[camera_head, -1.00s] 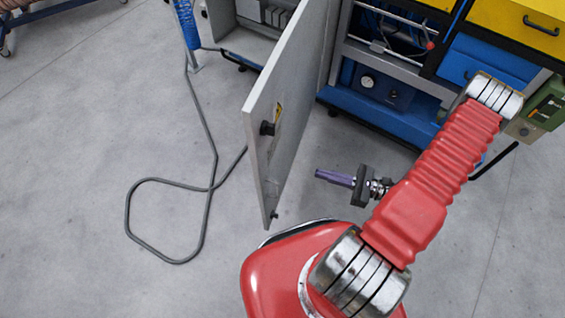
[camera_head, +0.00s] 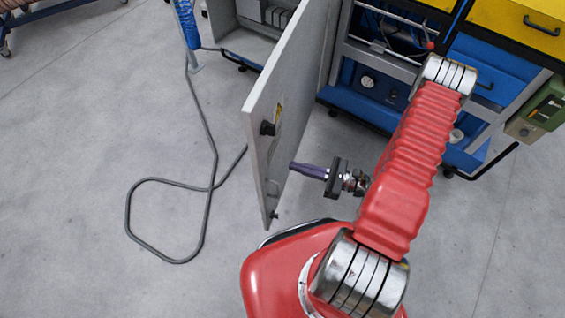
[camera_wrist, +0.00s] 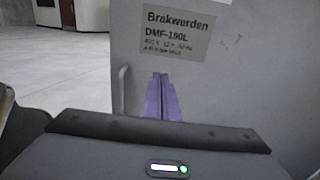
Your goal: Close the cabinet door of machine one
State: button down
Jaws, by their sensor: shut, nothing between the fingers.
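The grey cabinet door (camera_head: 296,95) stands wide open, swung out from the cabinet toward me, with a black latch on its outer edge area. My gripper (camera_head: 292,165) is shut and empty, its purple fingers pointing left at the door's right-hand face. A small gap or light contact shows there; I cannot tell which. In the wrist view the purple fingers (camera_wrist: 162,97) point at the door panel (camera_wrist: 240,90), below a label reading "Brakwerden DMF-190L" (camera_wrist: 176,30). A thin handle shows at the panel's left edge in that view.
The open cabinet (camera_head: 250,42) is behind the door. A blue and yellow machine with drawers (camera_head: 490,70) stands at the back right. A grey cable (camera_head: 207,200) loops on the floor left of the door.

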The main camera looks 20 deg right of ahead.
aim_at(273, 160)
jog(key=shift+x, duration=2.7)
jog(key=shift+a, duration=0.1)
jog(key=shift+w, duration=0.1)
